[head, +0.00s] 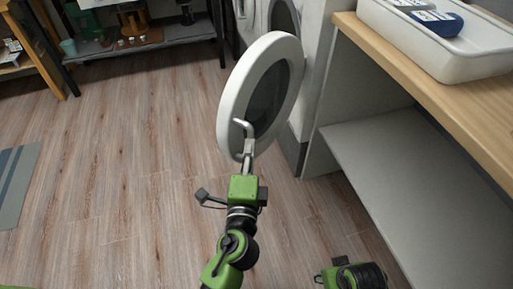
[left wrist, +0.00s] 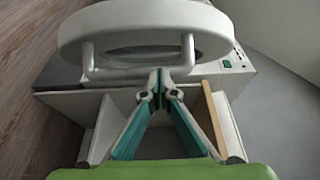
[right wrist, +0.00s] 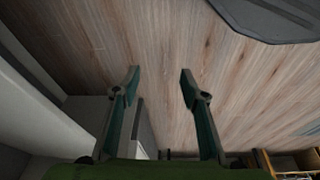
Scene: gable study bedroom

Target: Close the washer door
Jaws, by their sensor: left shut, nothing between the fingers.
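The washer door (head: 229,83) is a round white ring with dark glass. It stands open, swung out from the white washer (head: 318,40) behind it. A bar handle (head: 240,123) sits on its near face. My left gripper (head: 248,150) is shut and empty, with its tips close to the handle. In the left wrist view the shut tips (left wrist: 161,72) are beside the handle bar (left wrist: 120,74), below the door's rim (left wrist: 145,22); I cannot tell whether they touch. My right gripper (right wrist: 160,76) is open and empty above the floor; its fingers are out of the head view.
A wooden counter (head: 420,70) with a white tray (head: 440,62) and a grey shelf (head: 400,165) below stands on the right. A low shelf unit (head: 150,40) stands at the back left. The wood floor (head: 110,150) left of the door is clear, with a striped rug (head: 14,185) at the edge.

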